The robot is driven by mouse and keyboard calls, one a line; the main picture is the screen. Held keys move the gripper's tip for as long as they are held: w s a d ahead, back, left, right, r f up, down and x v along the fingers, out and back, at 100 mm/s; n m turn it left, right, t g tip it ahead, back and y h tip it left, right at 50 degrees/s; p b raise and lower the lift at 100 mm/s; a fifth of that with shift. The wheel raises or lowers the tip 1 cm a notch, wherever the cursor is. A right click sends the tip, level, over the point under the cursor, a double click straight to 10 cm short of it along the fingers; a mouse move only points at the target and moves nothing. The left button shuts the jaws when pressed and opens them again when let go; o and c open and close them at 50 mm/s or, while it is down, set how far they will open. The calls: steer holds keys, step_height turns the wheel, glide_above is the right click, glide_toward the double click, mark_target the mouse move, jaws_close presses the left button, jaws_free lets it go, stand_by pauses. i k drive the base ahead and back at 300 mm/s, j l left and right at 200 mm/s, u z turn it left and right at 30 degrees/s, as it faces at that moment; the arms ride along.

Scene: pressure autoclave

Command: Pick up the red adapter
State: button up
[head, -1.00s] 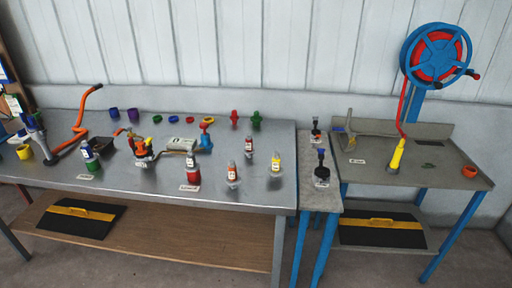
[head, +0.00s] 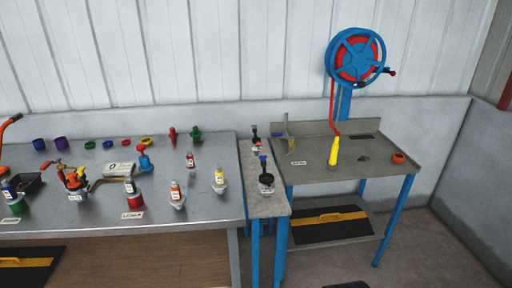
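A small upright red fitting (head: 172,135), which looks like the red adapter, stands near the back edge of the long grey workbench (head: 60,232). A similar green fitting (head: 195,134) stands just right of it. A low red ring (head: 126,143) lies further left in the same back row, so I cannot be fully sure which red piece is the adapter. My gripper is not in view.
Some floor shows at the lower right.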

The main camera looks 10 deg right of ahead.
mark_target(191, 167)
steer(key=i+j+z, duration=0.1)
steer(key=i+j, duration=0.15)
steer(key=i+j+z, duration=0.1)
steer(key=j, duration=0.3)
steer(key=i+j+z, duration=0.1)
steer(key=i+j, duration=0.25)
steer(key=i+j+z, duration=0.15)
steer(key=j, duration=0.25)
steer(key=i+j+z, duration=0.1)
steer(key=i+j, duration=0.15)
steer(key=j, duration=0.15)
